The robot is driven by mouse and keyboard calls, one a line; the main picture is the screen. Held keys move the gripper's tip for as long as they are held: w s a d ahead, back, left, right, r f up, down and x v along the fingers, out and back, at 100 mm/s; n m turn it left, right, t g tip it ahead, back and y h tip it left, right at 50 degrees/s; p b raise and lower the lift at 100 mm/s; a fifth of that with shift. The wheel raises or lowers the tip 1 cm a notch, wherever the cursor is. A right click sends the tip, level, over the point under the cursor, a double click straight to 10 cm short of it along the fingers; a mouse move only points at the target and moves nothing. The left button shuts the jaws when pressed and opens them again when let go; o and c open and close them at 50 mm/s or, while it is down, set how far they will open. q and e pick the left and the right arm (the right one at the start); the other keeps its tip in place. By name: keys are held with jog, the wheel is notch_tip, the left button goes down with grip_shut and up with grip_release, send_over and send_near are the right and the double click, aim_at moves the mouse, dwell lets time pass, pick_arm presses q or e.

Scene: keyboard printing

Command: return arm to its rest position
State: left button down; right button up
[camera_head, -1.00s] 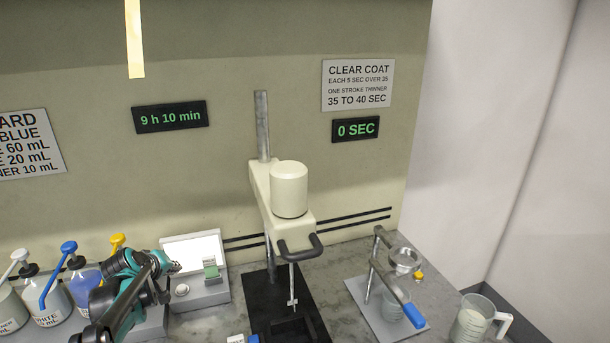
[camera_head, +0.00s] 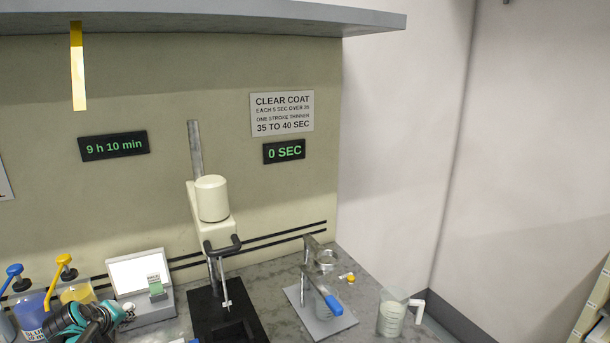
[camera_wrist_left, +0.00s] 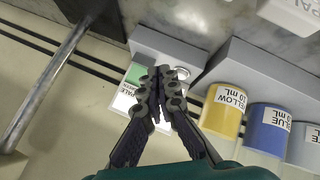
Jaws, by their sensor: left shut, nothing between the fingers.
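My left gripper (camera_head: 124,312) is teal and black and shows at the lower left of the head view, beside the base of a small lit white panel station (camera_head: 137,271). In the left wrist view its two dark ridged fingers (camera_wrist_left: 162,74) are together at the tips, with nothing between them. They overlap the panel station's grey base (camera_wrist_left: 160,45) in that picture. Most of my left arm is outside the head view. My right gripper is in neither view.
A mixer (camera_head: 213,200) stands on a black base in the middle. A blue-handled stand (camera_head: 328,303) and a beaker (camera_head: 391,318) are to its right. Yellow (camera_head: 78,291) and blue (camera_head: 30,309) pump bottles stand to the left. A shelf (camera_head: 230,17) overhangs the bench.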

pick_arm(q)
jog(key=s+d+r+m+g+h, duration=0.1)
jog(key=s+d+m, duration=0.45)
jog(key=d, duration=0.75)
jog(key=s+d+m, duration=0.2)
jog(key=s+d, duration=0.6)
jog(key=d, duration=0.5)
jog(key=s+d+f+m, duration=0.3)
jog(key=s+d, duration=0.1)
jog(key=s, duration=0.4)
jog(key=shift+s+d+f+g+h, duration=0.15)
jog(key=shift+d+f+g+h, duration=0.15)
jog(key=shift+g, duration=0.1)
jog(key=shift+m, duration=0.25)
